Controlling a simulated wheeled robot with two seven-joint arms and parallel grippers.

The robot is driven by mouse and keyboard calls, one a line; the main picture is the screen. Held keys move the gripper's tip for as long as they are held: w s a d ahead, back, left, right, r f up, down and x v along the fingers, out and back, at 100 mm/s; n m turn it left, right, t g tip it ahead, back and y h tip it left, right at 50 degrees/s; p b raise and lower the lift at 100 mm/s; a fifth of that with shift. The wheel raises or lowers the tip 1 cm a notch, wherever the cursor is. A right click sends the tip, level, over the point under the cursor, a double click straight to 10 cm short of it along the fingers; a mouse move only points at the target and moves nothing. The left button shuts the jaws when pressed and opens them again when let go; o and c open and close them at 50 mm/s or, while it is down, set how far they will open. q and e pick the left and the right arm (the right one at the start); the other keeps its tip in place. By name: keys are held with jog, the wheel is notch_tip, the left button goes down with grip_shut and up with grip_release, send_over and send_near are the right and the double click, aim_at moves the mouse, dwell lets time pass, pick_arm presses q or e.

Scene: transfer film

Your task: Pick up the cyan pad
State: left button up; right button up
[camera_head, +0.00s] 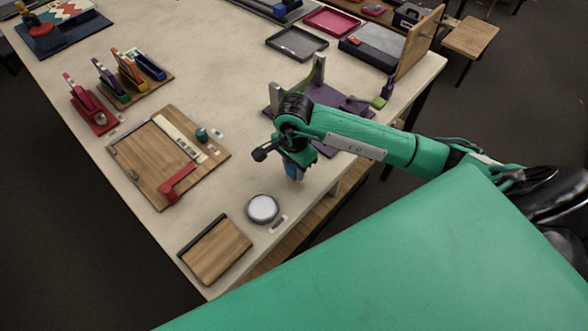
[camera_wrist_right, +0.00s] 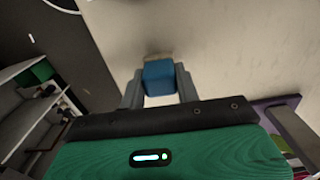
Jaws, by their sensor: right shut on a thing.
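My right gripper (camera_head: 293,178) is above the table near its right edge, pointing down. In the right wrist view its two fingers (camera_wrist_right: 159,92) are closed on the sides of a small blue pad (camera_wrist_right: 159,77), shaped like a block. A sliver of the blue pad also shows in the head view (camera_head: 292,169) under the green wrist. A pale tan patch shows just beyond the pad in the wrist view; I cannot tell whether it belongs to it. My left gripper is not in view.
A round white dish (camera_head: 262,208) and a small wooden board (camera_head: 214,250) lie near the front corner. A larger wooden board (camera_head: 150,160) with a red clamp (camera_head: 176,185) lies left. A purple stand (camera_head: 322,96) stands behind my right arm. The table's middle is clear.

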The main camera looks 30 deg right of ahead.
notch_tip(320, 180, up, 19)
jog(key=b, duration=0.3)
dwell(0.4)
jog(key=shift+f, duration=0.1)
jog(key=o, duration=0.4)
jog(key=c, duration=0.3)
